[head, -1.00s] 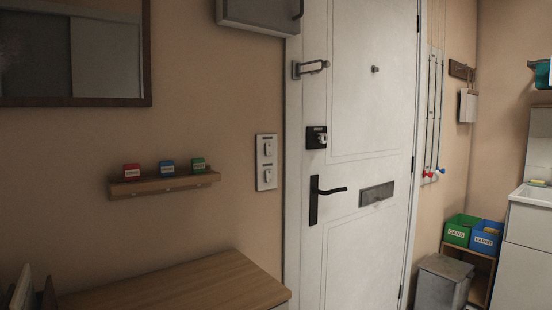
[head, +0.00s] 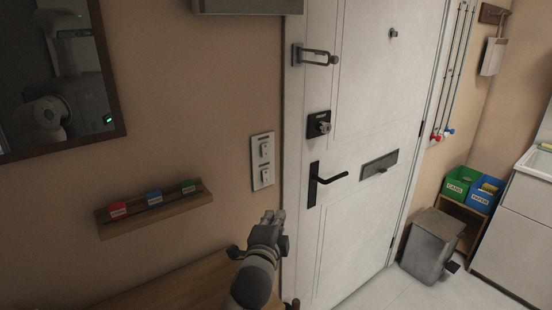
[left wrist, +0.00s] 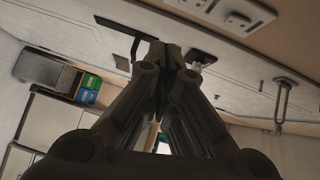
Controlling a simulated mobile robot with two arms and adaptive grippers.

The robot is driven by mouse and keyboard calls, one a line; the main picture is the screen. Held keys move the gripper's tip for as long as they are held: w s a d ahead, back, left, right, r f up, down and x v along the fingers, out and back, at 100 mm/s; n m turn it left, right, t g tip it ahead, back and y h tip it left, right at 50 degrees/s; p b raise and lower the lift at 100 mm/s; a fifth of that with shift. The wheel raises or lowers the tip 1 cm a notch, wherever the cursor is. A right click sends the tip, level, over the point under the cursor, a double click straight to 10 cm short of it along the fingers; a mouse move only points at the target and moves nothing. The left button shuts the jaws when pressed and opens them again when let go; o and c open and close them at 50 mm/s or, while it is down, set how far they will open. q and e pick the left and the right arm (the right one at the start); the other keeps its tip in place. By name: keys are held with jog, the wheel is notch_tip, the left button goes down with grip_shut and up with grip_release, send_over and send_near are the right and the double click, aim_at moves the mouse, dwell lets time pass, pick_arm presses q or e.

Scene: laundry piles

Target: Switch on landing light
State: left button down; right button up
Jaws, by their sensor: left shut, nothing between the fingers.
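A pale switch plate (head: 262,161) with two switches, one above the other, is on the wall left of the white door. The lettering on it is too small to read. In the left wrist view the plate (left wrist: 205,8) shows at the top edge, partly cut off. My left gripper (head: 272,217) is below the plate, apart from it, pointing up. Its fingers are shut and empty. They also show in the middle of the left wrist view (left wrist: 164,52). My right gripper is not in view.
The white door (head: 350,120) has a black handle (head: 328,181), a lock (head: 319,124) and a door guard (head: 316,57). A small wooden shelf (head: 160,212) with coloured tags is left of the plate. A wooden top (head: 180,285) lies below. A grey bin (head: 432,245) stands right.

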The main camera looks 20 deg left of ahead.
pick_arm(q)
jog(key=shift+w+a+r, duration=0.1)
jog(key=shift+w+r, duration=0.25)
jog(key=shift+r, duration=0.2)
jog(key=shift+w+r, duration=0.3)
jog(key=shift+r, duration=0.25)
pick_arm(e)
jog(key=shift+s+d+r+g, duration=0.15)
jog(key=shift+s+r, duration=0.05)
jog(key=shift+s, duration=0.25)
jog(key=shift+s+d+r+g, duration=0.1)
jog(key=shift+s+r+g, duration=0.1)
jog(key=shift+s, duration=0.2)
pick_arm(q)
jog(key=shift+p, duration=0.3)
jog(key=p, duration=0.2)
send_near(266, 176)
jog(key=w+d+f, duration=0.1)
jog(key=w+d, duration=0.3)
jog(key=d, duration=0.1)
jog(key=w+a, duration=0.1)
jog(key=w+a+f+p, duration=0.1)
jog(key=w+a, duration=0.1)
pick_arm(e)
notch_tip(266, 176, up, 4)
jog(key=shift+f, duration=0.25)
